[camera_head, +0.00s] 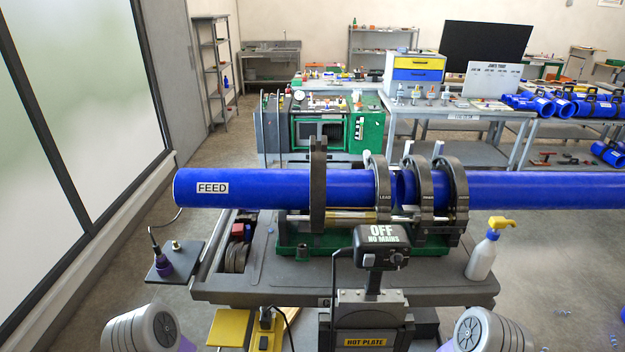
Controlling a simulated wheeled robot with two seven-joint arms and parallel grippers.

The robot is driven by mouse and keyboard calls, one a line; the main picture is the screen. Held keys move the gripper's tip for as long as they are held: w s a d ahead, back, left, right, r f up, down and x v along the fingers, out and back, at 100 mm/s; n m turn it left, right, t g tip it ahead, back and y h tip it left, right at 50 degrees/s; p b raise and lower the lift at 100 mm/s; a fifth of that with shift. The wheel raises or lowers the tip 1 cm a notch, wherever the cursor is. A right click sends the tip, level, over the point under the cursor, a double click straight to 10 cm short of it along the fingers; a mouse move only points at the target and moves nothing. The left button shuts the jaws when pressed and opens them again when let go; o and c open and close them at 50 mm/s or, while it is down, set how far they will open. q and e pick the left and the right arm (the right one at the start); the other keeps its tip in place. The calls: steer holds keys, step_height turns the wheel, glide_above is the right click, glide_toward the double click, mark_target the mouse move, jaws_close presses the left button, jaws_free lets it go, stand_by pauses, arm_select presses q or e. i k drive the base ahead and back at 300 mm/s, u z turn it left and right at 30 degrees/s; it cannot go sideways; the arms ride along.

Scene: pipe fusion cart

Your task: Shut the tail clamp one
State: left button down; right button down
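A blue pipe labelled FEED (270,188) lies across the cart from the left, and another blue pipe (540,188) runs out to the right. Several dark ring clamps stand around the pipes. Two more clamps, a middle one (417,195) and the rightmost one (457,192), sit on the right pipe. Their small labels are too small to read surely, so I cannot tell which is tail. Neither gripper shows; only parts of my two arms appear at the bottom corners.
A control box reading OFF NO MAINS (382,247) stands in front of the clamps, above a hot plate unit (366,330). Workbenches stand behind.

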mark_target(318, 150)
steer(key=z, duration=0.05)
steer(key=k, duration=0.7)
steer(key=u, duration=0.75)
steer(key=i, duration=1.5)
steer(key=z, duration=0.75)
